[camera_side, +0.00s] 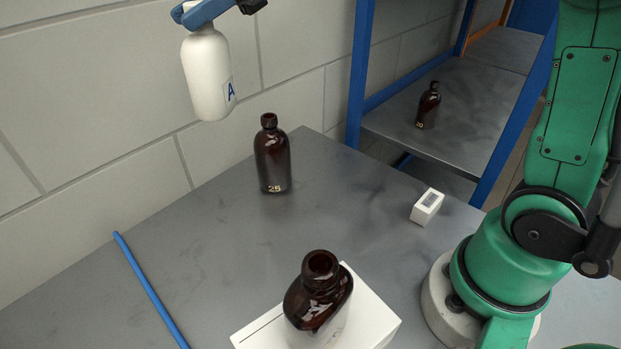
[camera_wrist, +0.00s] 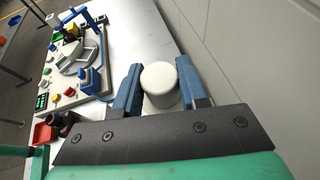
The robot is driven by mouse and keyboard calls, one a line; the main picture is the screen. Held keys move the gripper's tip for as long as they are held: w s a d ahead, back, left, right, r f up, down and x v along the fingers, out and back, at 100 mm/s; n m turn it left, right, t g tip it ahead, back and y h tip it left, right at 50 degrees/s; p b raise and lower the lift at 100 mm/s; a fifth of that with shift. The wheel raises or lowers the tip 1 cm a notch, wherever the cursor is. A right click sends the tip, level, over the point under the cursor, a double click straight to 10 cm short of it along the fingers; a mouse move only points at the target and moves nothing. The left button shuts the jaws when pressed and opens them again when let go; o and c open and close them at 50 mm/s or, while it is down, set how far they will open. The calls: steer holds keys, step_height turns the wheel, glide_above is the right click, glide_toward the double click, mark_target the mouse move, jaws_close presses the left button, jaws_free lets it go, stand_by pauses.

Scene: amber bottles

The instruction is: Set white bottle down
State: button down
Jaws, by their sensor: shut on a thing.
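The white bottle (camera_side: 208,82) carries a label with a blue letter A and hangs nearly upright at the upper left of the side view, in front of the wall. Its base is well clear of the grey table (camera_side: 200,240). My gripper (camera_side: 205,10) is shut around its top, partly cut off by the frame edge. In the wrist view the bottle's round white top (camera_wrist: 158,80) sits between the two blue fingers of my gripper (camera_wrist: 158,88).
A brown bottle marked 25 (camera_side: 272,160) stands on the table. Another brown bottle (camera_side: 318,295) stands at a white box (camera_side: 375,318). A small white box (camera_side: 427,206) and a blue tube (camera_side: 150,290) lie nearby. A third bottle (camera_side: 428,106) stands on the blue-framed shelf.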

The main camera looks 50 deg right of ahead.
steer(key=a+n+g, duration=0.2)
steer(key=a+g, duration=0.1)
steer(key=a, duration=0.5)
step_height(320, 180, down, 20)
steer(key=shift+s+a+f, duration=0.2)
steer(key=shift+s, duration=0.15)
steer(key=shift+f, duration=0.1)
steer(key=shift+c, duration=2.4)
jaws_free()
